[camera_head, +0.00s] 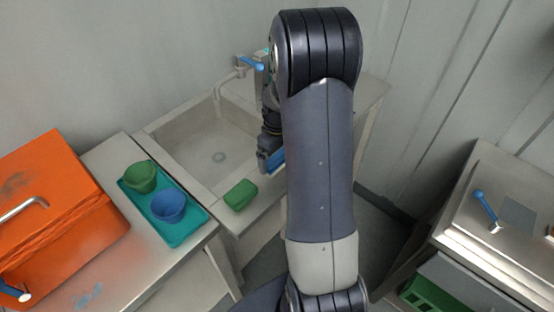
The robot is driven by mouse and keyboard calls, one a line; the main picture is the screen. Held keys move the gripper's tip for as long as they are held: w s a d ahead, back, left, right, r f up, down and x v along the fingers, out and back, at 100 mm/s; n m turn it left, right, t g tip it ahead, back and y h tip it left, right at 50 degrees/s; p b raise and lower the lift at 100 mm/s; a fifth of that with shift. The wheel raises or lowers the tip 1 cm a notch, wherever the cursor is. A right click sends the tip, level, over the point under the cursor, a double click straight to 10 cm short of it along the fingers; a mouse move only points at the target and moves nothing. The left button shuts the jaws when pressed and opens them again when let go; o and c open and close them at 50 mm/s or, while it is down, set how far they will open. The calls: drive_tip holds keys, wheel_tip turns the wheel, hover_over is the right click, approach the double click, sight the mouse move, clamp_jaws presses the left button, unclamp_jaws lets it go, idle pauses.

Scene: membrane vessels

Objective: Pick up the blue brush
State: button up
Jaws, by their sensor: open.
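A bright blue piece (277,158) shows at the sink's front edge, partly hidden behind my arm. It may be the blue brush, but its bristles and full shape cannot be made out. My gripper (266,160) is right beside this blue piece, pointing down over the sink's front right part. It is open, but its fingers are mostly hidden by my arm. I cannot tell whether they touch the blue piece or stand around it.
A green block (240,194) lies on the sink's front rim. Left of it, a teal tray (191,220) holds a green cup (140,177) and a blue cup (168,205). An orange box (65,215) stands at the left. A blue-handled item (484,207) is on the right counter.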

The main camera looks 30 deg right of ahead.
sight(277, 155)
drive_tip(key=shift+f, duration=0.9)
drive_tip(key=c, duration=0.7)
drive_tip(key=shift+c, duration=0.2)
wheel_tip(277, 155, up, 10)
drive_tip(key=shift+r+b, duration=0.1)
drive_tip(key=shift+b, duration=0.4)
